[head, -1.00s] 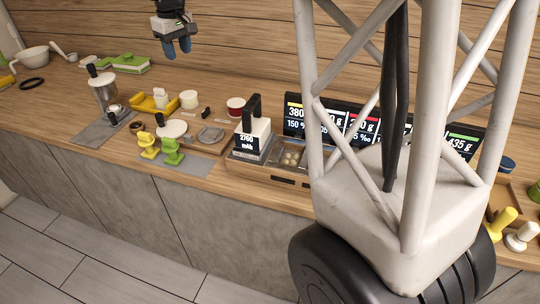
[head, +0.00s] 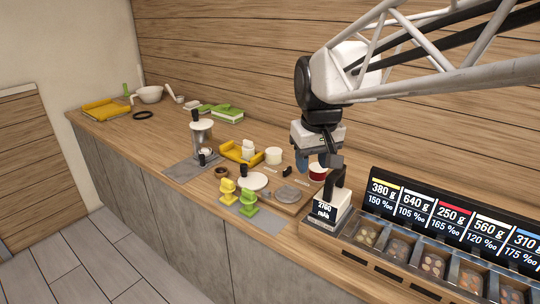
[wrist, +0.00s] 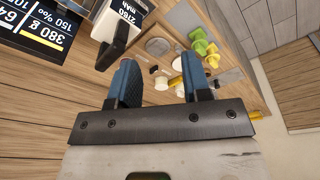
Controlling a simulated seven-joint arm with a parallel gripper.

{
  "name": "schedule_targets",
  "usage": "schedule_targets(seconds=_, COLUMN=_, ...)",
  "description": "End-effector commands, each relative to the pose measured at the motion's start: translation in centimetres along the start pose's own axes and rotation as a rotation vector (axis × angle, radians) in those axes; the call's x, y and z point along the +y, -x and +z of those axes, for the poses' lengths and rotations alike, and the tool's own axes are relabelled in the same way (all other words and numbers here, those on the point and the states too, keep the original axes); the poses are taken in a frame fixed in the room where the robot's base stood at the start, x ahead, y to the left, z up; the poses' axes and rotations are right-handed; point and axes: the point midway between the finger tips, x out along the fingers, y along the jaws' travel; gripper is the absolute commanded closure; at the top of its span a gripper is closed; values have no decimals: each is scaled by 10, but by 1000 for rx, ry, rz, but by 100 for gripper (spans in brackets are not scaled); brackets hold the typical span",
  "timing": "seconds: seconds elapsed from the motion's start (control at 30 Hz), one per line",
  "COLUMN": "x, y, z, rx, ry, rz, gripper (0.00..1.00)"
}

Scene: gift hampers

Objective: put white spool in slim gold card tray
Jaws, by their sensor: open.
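A short white cylinder that looks like the white spool (head: 273,156) stands upright on the counter in the head view. Just left of it is a yellow-gold tray (head: 232,155) with a white bottle-like item on it. Another flat yellow-gold tray (head: 100,111) lies at the far left end of the counter. I cannot tell which is the slim gold card tray. My gripper (head: 312,160) is open and empty, right of the white spool and above the counter near a red-and-white tub. In the wrist view its blue fingers (wrist: 160,78) are spread apart.
A red-and-white tub (head: 318,172) and a black-handled white block (head: 330,210) stand close to my gripper. Yellow (head: 228,191) and green (head: 248,203) stands are at the front. A price display (head: 450,220) is at the right.

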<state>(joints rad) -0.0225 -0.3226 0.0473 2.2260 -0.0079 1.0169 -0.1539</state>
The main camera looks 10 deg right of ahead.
Motion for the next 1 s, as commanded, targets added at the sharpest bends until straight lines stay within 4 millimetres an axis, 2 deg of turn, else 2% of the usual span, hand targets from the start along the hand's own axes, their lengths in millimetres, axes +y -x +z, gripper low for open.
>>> schedule_targets(seconds=0.03, x=-1, y=-1, z=16, rx=5, ry=-13, rz=1, gripper=56)
schedule_targets(seconds=0.3, x=-9, y=-15, z=90, rx=26, ry=-89, rz=7, gripper=56)
schedule_targets(seconds=0.6, x=-17, y=-38, z=163, rx=48, ry=-166, rz=11, gripper=56)
schedule_targets(seconds=0.8, x=-21, y=-48, z=187, rx=56, ry=-194, rz=12, gripper=56)
schedule_targets(seconds=1.0, x=-22, y=-51, z=192, rx=57, ry=-200, rz=12, gripper=56)
